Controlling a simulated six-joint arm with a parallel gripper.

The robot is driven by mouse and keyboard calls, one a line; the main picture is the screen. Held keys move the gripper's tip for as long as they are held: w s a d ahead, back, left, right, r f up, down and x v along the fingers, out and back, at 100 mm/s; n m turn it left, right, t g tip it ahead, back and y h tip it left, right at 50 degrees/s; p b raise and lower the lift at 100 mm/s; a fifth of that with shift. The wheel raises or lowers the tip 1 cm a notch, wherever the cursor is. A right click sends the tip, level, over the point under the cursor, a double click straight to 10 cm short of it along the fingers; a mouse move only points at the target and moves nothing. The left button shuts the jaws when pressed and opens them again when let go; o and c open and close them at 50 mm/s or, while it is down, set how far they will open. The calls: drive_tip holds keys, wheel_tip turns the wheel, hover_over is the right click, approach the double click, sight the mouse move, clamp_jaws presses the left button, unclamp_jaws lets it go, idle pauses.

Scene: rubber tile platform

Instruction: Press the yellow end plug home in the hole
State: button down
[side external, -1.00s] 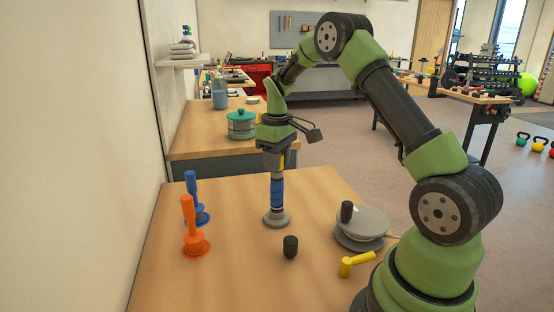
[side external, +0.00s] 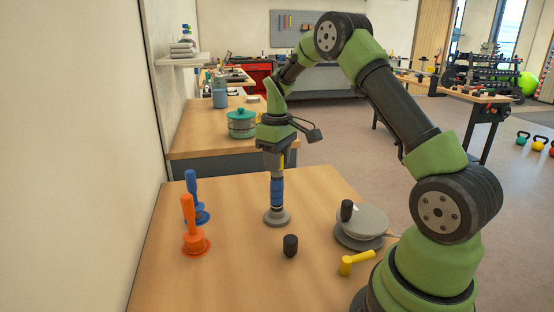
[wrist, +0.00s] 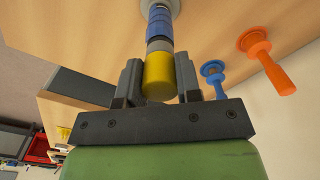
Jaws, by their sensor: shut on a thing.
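The yellow end plug (wrist: 159,76) is between the two fingers of my gripper (wrist: 159,68), which is shut on it. In the side external view my gripper (side external: 274,162) points straight down, and only a sliver of yellow shows beside it. Directly under the plug, in line with it, is an upright post with a grey collar (wrist: 159,46) and a blue ribbed body (side external: 277,191). It stands on a round grey base (side external: 277,218). The hole is hidden, and I cannot tell how deep the plug sits.
Orange (side external: 194,238) and blue (side external: 198,212) handled pieces stand left of the post. A black cylinder (side external: 290,246) stands in front. A round grey disc (side external: 361,232) bearing a black knob and a yellow L-shaped piece (side external: 354,263) are at right. The table's front left is clear.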

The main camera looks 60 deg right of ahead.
drive_tip(key=shift+f, duration=0.1)
drive_tip(key=c, duration=0.7)
unclamp_jaws()
wheel_tip(320, 180, up, 10)
drive_tip(key=shift+r, duration=0.1)
drive_tip(key=s+a+r+t, duration=0.2)
drive_tip(key=s+a+r, duration=0.1)
drive_tip(key=a+r, duration=0.35)
drive_tip(key=s+a+m+t, duration=0.1)
drive_tip(key=s+a, duration=0.3)
drive_tip(key=s, duration=0.1)
drive_tip(key=s+a+m+t+y, duration=0.1)
drive_tip(key=s+a+t, duration=0.1)
drive_tip(key=s+a, duration=0.3)
drive_tip(key=s+a+m+t+y, duration=0.1)
drive_tip(key=s+a+m+t, duration=0.1)
drive_tip(key=s+a, duration=0.2)
drive_tip(key=shift+s+a+f, duration=0.15)
drive_tip(key=shift+s, duration=1.15)
